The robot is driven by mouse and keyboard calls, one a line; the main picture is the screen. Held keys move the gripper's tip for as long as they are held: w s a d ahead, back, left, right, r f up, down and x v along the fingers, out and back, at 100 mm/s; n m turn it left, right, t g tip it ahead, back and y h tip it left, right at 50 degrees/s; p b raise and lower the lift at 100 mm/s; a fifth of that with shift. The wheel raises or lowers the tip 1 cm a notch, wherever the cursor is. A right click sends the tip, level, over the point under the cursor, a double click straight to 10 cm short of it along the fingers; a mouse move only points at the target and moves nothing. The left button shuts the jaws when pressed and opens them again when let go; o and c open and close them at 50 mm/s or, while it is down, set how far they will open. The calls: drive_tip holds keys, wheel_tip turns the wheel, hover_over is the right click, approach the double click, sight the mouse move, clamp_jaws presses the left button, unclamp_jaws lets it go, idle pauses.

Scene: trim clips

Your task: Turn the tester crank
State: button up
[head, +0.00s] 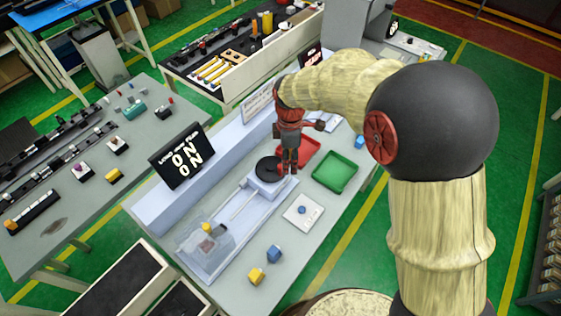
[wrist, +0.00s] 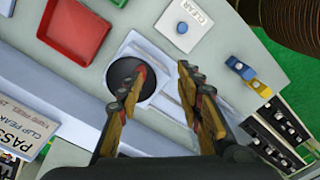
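The tester crank shows as a round black disc (head: 268,170) on a pale block on the tester bench, with a slim rod running from the block toward a clear cover. In the wrist view the black disc (wrist: 121,78) lies partly behind my left finger, so any handle on it is hard to make out. My gripper (head: 289,168) points down beside the disc, on its right in the head view. In the wrist view my gripper (wrist: 164,72) is open, with nothing between the fingers. I cannot tell whether a finger touches the disc.
A black display (head: 182,156) stands at the bench's back. A red tray (head: 309,148), a green tray (head: 334,172) and a white CLEAR button plate (head: 291,215) lie nearby. Blue (head: 274,253) and yellow (head: 256,276) blocks sit at the front. A clear cover (head: 205,250) is at the left.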

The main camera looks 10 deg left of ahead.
sight(281, 166)
drive_tip(key=w+a+n, duration=0.1)
drive_tip(key=n, duration=0.1)
drive_tip(key=w+a+f+n, duration=0.1)
drive_tip(key=n, duration=0.1)
drive_tip(key=w+a+n, duration=0.1)
drive_tip(key=n, duration=0.1)
drive_tip(key=shift+w+f+n, duration=0.1)
drive_tip(key=shift+f+n, duration=0.05)
drive_tip(key=shift+n, duration=0.25)
drive_tip(key=shift+f, duration=3.85)
drive_tip(key=shift+c, duration=0.2)
clamp_jaws()
